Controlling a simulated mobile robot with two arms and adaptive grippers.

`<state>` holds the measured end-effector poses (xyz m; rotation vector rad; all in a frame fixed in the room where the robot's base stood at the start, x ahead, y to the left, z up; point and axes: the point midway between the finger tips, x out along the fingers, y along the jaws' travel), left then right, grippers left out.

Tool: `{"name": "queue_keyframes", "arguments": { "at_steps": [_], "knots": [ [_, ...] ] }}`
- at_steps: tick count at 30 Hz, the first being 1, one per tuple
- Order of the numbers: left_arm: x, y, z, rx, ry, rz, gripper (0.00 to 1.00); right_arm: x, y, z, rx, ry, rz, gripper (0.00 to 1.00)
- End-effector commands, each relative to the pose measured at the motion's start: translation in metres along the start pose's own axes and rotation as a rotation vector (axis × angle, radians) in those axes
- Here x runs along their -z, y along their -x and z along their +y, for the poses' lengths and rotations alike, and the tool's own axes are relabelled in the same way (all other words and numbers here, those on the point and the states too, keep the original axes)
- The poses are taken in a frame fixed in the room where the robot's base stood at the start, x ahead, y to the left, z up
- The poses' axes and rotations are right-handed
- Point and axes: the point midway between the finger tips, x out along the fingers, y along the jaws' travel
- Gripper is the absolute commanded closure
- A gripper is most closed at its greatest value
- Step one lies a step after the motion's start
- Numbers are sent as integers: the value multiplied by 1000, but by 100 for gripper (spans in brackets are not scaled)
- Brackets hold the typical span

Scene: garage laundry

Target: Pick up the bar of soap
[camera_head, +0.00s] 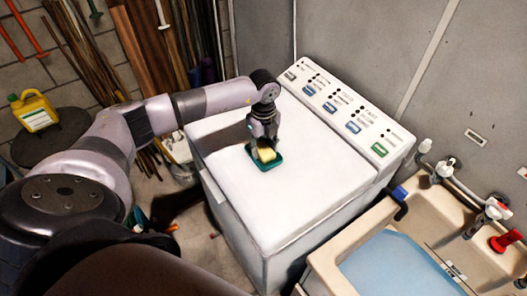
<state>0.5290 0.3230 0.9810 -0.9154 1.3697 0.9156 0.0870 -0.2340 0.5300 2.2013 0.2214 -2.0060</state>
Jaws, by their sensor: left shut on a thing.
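The bar of soap (266,155) is a small pale yellow block. It sits at a green soap dish (278,166) on the white top of the washing machine (300,185). My left gripper (264,147) points down from above and is shut on the soap. The fingers hide part of the soap, and I cannot tell whether it still touches the dish. My right gripper is not in view.
A control panel (345,108) with coloured buttons rises along the machine's back edge. A utility sink (330,262) with blue water and taps (495,210) stands at the right. A yellow jug (35,112) and wooden planks are at the left. Most of the machine top is clear.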

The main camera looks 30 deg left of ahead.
Motion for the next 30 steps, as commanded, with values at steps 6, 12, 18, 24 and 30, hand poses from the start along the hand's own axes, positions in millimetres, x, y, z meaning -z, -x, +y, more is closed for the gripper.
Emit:
{"name": "queue_keyframes", "arguments": {
  "at_steps": [6,12,18,24,30],
  "knots": [
    [0,1,0,1,0,0,91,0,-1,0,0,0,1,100],
    [-1,15,-1,3,1,-2,91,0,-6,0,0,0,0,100],
    [-1,55,-2,8,-1,-3,91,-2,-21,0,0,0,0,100],
    [0,116,-2,10,-2,-4,91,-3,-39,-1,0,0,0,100],
    [0,167,-1,6,0,-2,91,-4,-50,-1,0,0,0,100]
  ]
}}
